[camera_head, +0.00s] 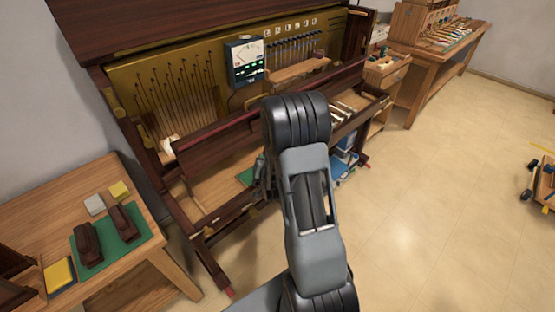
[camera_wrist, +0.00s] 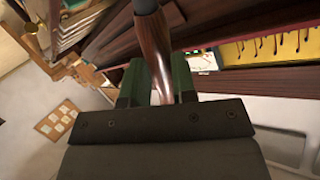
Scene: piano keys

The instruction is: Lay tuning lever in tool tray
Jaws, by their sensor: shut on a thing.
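The tuning lever (camera_wrist: 155,45), with a brown wooden handle and a dark shaft, shows in the wrist view. My gripper (camera_wrist: 158,84) is shut on its handle between two green fingers. The shaft runs out of the top of that view. In the head view my arm covers most of the gripper and the lever is hidden. I cannot tell for sure which container is the tool tray. A wooden box (camera_head: 37,301) with dark tools lies at the lower left edge, partly cut off.
The opened piano (camera_head: 215,145) stands ahead, with a meter (camera_head: 244,62) on it. A left workbench (camera_head: 150,255) holds dark blocks on a green mat (camera_head: 127,222) and a yellow pad (camera_head: 59,274). A far bench (camera_head: 425,50) holds several tools. The right floor is largely clear.

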